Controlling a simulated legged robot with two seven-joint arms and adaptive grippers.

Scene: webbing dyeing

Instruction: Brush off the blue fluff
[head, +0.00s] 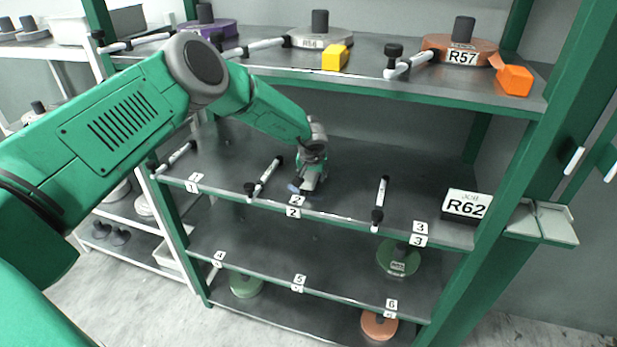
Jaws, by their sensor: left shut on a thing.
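My left gripper (306,185) reaches down to the middle shelf (345,160), near its front edge by the label marked 2 (293,212). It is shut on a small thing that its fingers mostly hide. A small pale-blue patch (293,188) shows at the left of the fingertips, just above the shelf edge. I cannot tell whether this patch is the blue fluff or part of the held thing, nor whether it touches the shelf. No other blue fluff can be made out. My right gripper is not in view.
White rods with black ends (264,177) divide the middle shelf. A sign reading R62 (466,205) stands at its right end. The upper shelf (270,62) holds weighted discs, a yellow block (335,57) and an orange block (514,80). Green uprights (540,165) frame the rack.

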